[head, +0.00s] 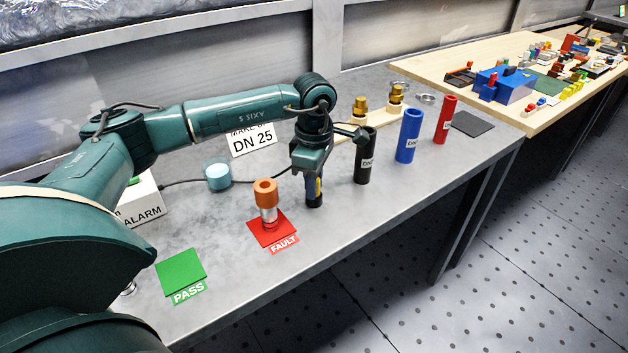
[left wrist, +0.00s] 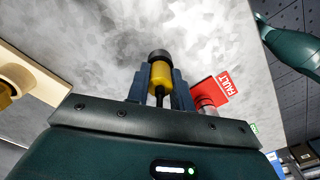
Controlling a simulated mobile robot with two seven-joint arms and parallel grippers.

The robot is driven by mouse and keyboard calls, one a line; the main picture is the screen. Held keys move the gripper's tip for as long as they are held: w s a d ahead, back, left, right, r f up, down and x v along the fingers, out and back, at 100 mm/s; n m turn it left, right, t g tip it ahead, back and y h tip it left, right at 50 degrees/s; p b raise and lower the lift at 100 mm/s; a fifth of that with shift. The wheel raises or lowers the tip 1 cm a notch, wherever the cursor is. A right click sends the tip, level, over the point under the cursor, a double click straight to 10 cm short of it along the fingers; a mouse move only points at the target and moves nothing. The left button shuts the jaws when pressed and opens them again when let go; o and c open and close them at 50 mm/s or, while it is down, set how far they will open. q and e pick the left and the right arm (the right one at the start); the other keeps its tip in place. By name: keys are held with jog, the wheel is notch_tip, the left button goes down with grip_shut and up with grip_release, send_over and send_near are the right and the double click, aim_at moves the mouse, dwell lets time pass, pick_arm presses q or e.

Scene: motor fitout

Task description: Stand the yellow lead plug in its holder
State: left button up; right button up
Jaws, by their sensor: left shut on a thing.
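The yellow lead plug (left wrist: 160,77) shows in the left wrist view between the two dark fingers of my left gripper (left wrist: 160,90), with a thin black lead on the side towards the palm. In the head view my left gripper (head: 313,187) points down at the bench, shut on the plug, and only a sliver of yellow shows. A short dark cylinder (head: 314,201) shows below the fingers, close to the bench top. I cannot tell whether it is the holder or the plug's own dark end. My right gripper is not in view.
A red FAULT pad (head: 284,230) bearing an orange-topped part (head: 265,192) lies just left of the gripper. Black (head: 365,160), blue (head: 408,138) and red (head: 446,120) tubes stand to the right. A green PASS pad (head: 181,270) lies nearer. The bench front edge is close.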

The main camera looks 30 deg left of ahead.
pick_arm(q)
jog(key=o, duration=1)
jog(key=shift+o, duration=0.6)
jog(key=o, duration=0.4)
jog(key=shift+r+p, duration=2)
jog(key=shift+r, duration=1)
